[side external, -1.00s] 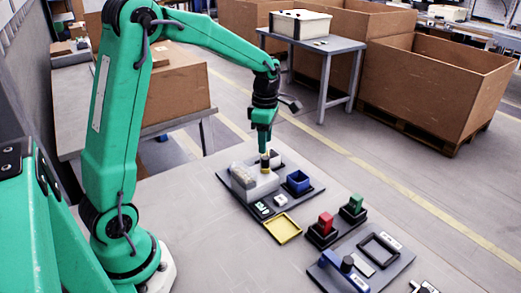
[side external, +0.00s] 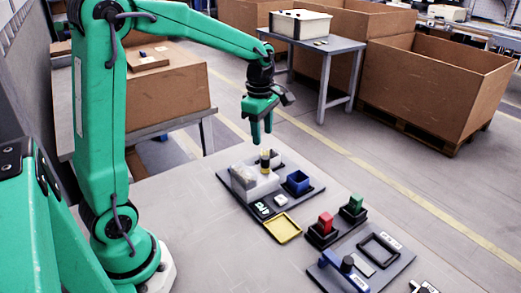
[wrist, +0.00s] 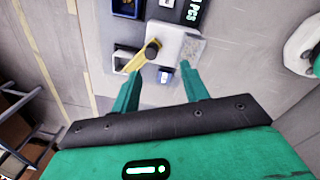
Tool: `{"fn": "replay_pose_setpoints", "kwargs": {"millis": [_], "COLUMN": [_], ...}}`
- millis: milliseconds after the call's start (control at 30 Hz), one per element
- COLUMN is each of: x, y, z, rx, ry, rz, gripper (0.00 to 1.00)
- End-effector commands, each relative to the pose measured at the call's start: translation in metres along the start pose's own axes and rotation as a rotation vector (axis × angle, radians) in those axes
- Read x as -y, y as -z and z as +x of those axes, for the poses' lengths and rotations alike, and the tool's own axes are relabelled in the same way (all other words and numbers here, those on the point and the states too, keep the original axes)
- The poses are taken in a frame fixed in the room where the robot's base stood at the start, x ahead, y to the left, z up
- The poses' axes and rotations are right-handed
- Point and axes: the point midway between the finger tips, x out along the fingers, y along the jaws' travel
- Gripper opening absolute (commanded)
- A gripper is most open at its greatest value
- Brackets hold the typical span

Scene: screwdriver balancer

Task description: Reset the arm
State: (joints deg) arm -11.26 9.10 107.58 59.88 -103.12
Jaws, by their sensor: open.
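My gripper (side external: 261,130) is open and empty, raised above the table at the far end of the dark board (side external: 278,216). Its two green fingers also show in the wrist view (wrist: 160,95), spread apart. A black and yellow upright piece (side external: 265,160), perhaps the screwdriver, stands by the whitish block (side external: 255,184) on the board, below and apart from my fingers. In the wrist view the yellow piece (wrist: 138,58) lies beyond the fingertips.
A blue bin (side external: 297,182) and a yellow tray (side external: 283,228) sit on the board. Red (side external: 325,222) and green (side external: 356,203) pieces stand in black holders. A second board (side external: 380,262) holds a blue-handled item. The air around my gripper is clear.

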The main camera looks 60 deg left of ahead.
Motion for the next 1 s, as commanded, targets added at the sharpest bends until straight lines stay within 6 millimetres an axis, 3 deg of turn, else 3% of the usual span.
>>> {"fn": "replay_pose_setpoints", "kwargs": {"millis": [200, 500, 1000], "x": [0.033, 0.082, 0.161], "y": [-0.006, -0.009, -0.004], "z": [-0.029, -0.057, -0.072], "rx": [0.01, -0.013, -0.151], "ry": [-0.078, -0.186, -0.366], "rz": [0.334, 0.813, 1.593], "gripper": [0.45, 0.45, 0.45]}}
